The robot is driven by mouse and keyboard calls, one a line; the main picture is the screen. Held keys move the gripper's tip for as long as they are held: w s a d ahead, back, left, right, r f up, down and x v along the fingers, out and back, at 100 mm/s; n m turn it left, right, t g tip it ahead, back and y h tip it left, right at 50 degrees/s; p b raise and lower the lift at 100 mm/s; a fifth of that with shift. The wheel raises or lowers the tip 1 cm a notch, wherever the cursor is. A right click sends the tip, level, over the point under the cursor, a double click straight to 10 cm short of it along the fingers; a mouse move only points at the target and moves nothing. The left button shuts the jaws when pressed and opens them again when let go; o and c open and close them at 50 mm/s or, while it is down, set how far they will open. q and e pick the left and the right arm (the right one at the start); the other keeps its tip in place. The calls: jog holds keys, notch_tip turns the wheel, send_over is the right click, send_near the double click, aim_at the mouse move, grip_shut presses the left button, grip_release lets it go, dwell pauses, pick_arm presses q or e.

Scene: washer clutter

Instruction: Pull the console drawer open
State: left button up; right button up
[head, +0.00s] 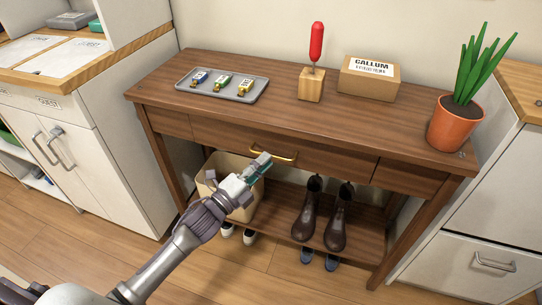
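The wooden console (300,122) stands against the wall. Its middle drawer (320,161) looks shut, its front level with the panels beside it. A curved brass handle (271,153) is on the drawer front. My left gripper (262,163) reaches up from the lower left, its fingertips close to the left end of the handle. I cannot tell whether it touches the handle. The finger gap is too small to make out. My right gripper is not in view.
On top are a grey tray (248,98) with small tagged items, a red-handled tool (316,45) in a wooden block, a cardboard box (367,81) and a potted plant (456,127). Below are a bin (212,167) and boots (336,235). Cabinets flank the console.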

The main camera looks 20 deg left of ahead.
pick_arm(q)
jog(key=shift+x, duration=1.65)
grip_shut()
